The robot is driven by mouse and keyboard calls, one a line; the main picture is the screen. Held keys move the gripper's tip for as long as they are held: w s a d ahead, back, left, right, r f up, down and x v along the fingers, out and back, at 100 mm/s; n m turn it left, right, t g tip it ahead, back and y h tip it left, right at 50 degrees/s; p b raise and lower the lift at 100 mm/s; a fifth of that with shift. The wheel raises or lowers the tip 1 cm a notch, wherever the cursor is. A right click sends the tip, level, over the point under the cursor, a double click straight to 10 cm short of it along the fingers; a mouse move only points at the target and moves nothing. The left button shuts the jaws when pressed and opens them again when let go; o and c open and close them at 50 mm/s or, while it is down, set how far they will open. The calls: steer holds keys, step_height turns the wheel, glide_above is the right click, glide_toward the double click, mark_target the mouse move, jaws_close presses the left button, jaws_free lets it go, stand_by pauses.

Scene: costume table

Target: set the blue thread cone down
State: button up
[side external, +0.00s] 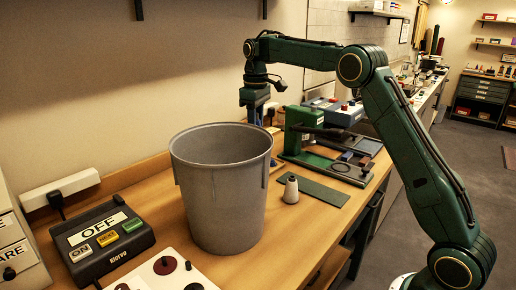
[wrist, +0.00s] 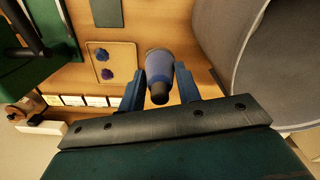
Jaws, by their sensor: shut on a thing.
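My gripper (wrist: 159,78) is shut on the blue thread cone (wrist: 158,60) in the wrist view. The cone sits between the two blue fingers, with its dark narrow end toward the camera. In the side external view my gripper (side external: 256,112) points down behind the grey bin's far rim. The bin hides the fingertips there, and I cannot make out the cone in that view. Whether the cone touches the table, I cannot tell.
The tall grey bin (side external: 218,195) stands close by; its rim is at right in the wrist view (wrist: 212,35). A small wooden tray (wrist: 118,52) holds blue pieces. A green press (side external: 300,130), a pale cone (side external: 291,190), a dark mat (side external: 318,192) and a switch box (side external: 100,243) share the bench.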

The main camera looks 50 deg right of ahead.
step_height(320, 180, down, 20)
steer(key=shift+r, duration=0.25)
stand_by(0.7)
steer(key=shift+f, duration=0.1)
steer(key=o, duration=1)
steer(key=shift+c, duration=0.2)
step_height(320, 180, up, 12)
stand_by(0.5)
steer(key=c, duration=0.3)
